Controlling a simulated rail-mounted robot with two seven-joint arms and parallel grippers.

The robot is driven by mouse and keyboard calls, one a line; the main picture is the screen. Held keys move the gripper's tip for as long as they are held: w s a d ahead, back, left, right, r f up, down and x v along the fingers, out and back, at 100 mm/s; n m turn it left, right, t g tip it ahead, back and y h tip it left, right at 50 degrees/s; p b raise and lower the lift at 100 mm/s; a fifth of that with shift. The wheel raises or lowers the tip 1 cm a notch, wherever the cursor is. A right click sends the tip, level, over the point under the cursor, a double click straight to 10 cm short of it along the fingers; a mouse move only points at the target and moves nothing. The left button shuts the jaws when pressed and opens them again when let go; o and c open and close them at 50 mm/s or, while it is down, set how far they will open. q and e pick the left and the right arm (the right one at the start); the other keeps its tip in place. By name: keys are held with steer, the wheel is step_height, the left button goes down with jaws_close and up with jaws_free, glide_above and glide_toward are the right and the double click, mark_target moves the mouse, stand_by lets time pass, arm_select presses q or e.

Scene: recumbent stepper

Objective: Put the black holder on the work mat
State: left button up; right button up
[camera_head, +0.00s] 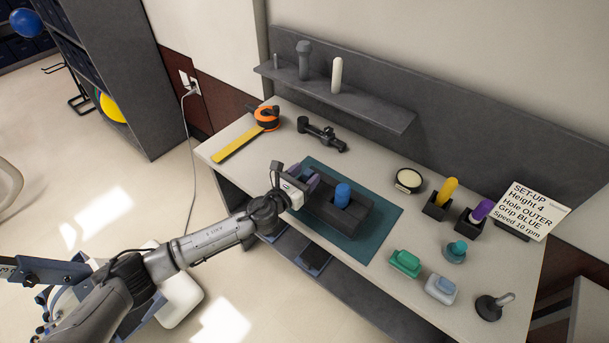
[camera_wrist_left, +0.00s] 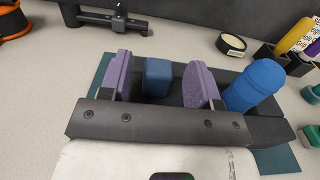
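A black holder (camera_head: 338,217), a wide dark block, rests on the teal work mat (camera_head: 384,222). My left gripper (camera_head: 302,180) is at the holder's back left side. In the left wrist view its purple finger pads (camera_wrist_left: 160,82) are apart. A darker blue block (camera_wrist_left: 157,76) shows between them, with gaps on both sides. Part of the holder is hidden behind the gripper. My right gripper is out of view.
Small black stands hold a yellow grip (camera_head: 447,190) and a purple grip (camera_head: 481,211) at the right, beside a set-up card (camera_head: 531,208). A black clamp-like part (camera_head: 322,133) and an orange tape (camera_head: 266,117) lie behind. Green (camera_head: 405,262) and pale blue blocks sit at front right.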

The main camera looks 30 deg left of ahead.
arm_select(q)
steer(key=shift+r, duration=0.1)
steer(key=shift+s, duration=0.2)
steer(key=s+a+p, duration=0.1)
steer(key=s+a, duration=0.1)
steer(key=s, duration=0.9)
steer(key=s+d+f+m+g+y, duration=0.1)
steer(key=s+f+m+g, duration=0.3)
steer(key=s+m, duration=0.6)
steer(key=s+d+f+m+g+y, duration=0.1)
steer(key=s+d+f+m+g, duration=0.2)
steer(key=s+m, duration=0.8)
steer(key=s+d+f+m+g+y, duration=0.1)
steer(key=s+f+m+g, duration=0.4)
steer(key=s+m, duration=0.6)
steer(key=d+m+g, duration=0.1)
steer(key=m+g, duration=0.1)
steer(key=m, duration=0.1)
steer(key=shift+f+m, duration=0.15)
steer(key=shift+m, duration=0.25)
